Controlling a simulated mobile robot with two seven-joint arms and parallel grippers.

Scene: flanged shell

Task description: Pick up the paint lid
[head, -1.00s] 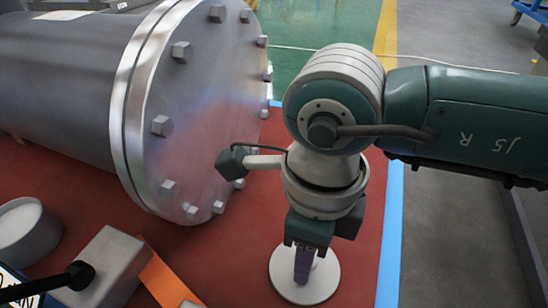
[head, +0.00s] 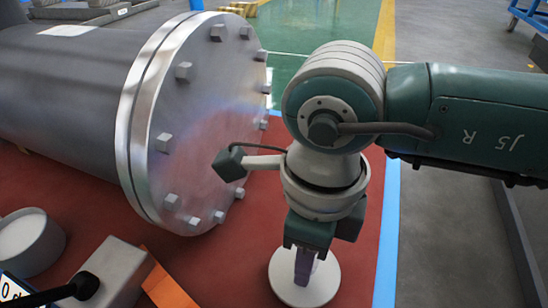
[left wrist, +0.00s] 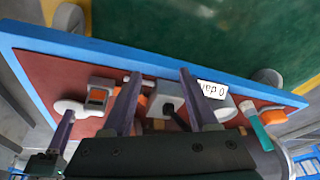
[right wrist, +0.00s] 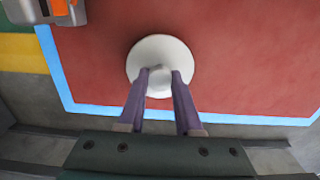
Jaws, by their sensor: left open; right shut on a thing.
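The paint lid (head: 325,284) is a flat white disc with a raised middle, low in the head view over the red surface. My right gripper (head: 303,270) points down and is shut on its raised middle. In the right wrist view the lid (right wrist: 160,48) lies level between and beyond the purple fingertips (right wrist: 160,76). I cannot tell whether the lid touches the surface. My left gripper (left wrist: 160,74) is open, and nothing is held between its fingers. The lid (left wrist: 72,107) also shows at the left of the left wrist view.
A large grey flanged shell (head: 195,120) with bolts fills the upper left. A white-topped can (head: 28,242), a grey box (head: 118,270) and an orange piece (head: 165,282) stand at lower left. Blue edging (head: 388,230) borders the red surface; bare red lies around the lid.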

